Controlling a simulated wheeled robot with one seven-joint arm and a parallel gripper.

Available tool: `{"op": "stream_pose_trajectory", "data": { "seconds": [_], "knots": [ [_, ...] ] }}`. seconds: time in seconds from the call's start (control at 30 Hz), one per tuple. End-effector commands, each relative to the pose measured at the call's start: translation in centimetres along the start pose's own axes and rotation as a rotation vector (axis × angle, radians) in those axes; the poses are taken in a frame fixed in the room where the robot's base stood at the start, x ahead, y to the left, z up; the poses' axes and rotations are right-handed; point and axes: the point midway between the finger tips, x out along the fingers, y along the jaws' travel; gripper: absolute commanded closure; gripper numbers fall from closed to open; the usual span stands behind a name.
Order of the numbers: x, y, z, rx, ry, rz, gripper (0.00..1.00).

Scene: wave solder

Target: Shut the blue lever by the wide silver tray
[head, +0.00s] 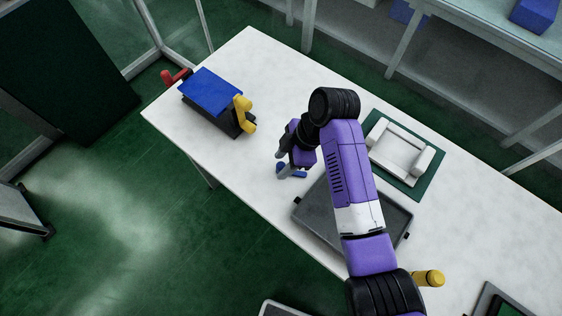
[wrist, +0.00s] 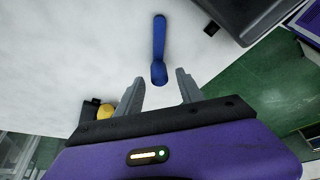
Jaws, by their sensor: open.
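The blue lever (wrist: 158,48) shows whole in the wrist view as a long handle with a rounder near end, over the white table. In the head view the lever (head: 295,173) is partly hidden by my gripper. The wide silver tray (head: 316,230) lies just beside it, partly covered by my arm; its dark edge also shows at the top right of the wrist view (wrist: 245,14). My gripper (wrist: 159,76) is open and empty. In the wrist view the lever's near end appears between the fingertips; I cannot tell the height gap. The gripper (head: 281,164) also shows in the head view.
A blue-topped black box (head: 211,93) with yellow and red handles stands at the table's far left. A white fixture (head: 398,152) sits on a green mat right of my arm. A yellow cylinder (head: 428,278) is near my arm's base. White table (head: 262,72) is clear behind my gripper.

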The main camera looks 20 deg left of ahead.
Motion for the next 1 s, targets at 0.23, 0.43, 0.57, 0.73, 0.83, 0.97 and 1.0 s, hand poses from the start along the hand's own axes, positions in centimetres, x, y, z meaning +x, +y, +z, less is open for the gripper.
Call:
{"op": "stream_pose_trajectory", "data": {
  "seconds": [0.23, 0.43, 0.57, 0.73, 0.83, 0.97, 1.0],
  "knots": [
    [1.5, 0.0, 0.0, 0.001, -0.001, 0.001, 0.55],
    [1.6, 0.0, 0.0, 0.001, -0.001, 0.002, 0.55],
    [1.5, 0.0, 0.0, 0.001, 0.000, 0.002, 0.77],
    [1.5, 0.0, 0.0, 0.001, 0.000, 0.002, 1.00],
    [1.5, 0.0, 0.0, 0.002, 0.000, 0.002, 1.00],
    [1.5, 0.0, 0.0, 0.002, 0.000, 0.002, 1.00],
    [1.5, 0.0, 0.0, 0.002, 0.000, 0.002, 1.00]
  ]
}}
